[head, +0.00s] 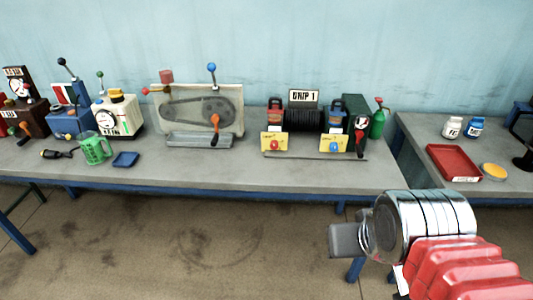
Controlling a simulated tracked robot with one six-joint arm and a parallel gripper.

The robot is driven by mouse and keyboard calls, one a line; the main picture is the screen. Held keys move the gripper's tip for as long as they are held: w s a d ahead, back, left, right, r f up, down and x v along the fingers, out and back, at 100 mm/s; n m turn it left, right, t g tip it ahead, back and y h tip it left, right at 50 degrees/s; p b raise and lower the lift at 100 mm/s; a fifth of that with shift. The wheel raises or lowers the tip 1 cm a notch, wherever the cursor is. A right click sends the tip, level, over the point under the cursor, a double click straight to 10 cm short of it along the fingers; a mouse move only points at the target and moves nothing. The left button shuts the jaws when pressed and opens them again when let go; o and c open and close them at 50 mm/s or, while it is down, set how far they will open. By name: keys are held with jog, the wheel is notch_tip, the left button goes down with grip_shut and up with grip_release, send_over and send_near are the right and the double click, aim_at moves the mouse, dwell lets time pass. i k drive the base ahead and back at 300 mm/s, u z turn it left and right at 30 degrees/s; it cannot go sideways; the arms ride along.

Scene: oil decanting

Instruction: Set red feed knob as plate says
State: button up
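The red feed knob (274,145) sits on a yellow plate (265,139) at the front of the oiler stand, towards the middle right of the bench. A blue knob (333,147) is on a second yellow plate (343,139) to its right. A sign (303,96) above the stand appears to read "DRIP 1". My gripper (340,240) is at the lower right, in front of the bench and well apart from the knobs. Its fingers are seen from the side, so their opening is hidden. The small marks around the knobs are too small to read.
A grey rail or rod (315,156) lies along the bench in front of the stand. A belt-drive panel with an orange-handled crank (215,122) stands to its left, a green oil can (378,122) to its right. A red tray (453,162) is on the right bench.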

aim_at(274, 144)
jog(key=u, duration=0.5)
jog(key=k, duration=1.15)
jog(key=u, duration=0.85)
jog(key=i, duration=1.5)
jog(key=z, duration=0.3)
jog(key=i, duration=1.1)
jog(key=z, duration=0.65)
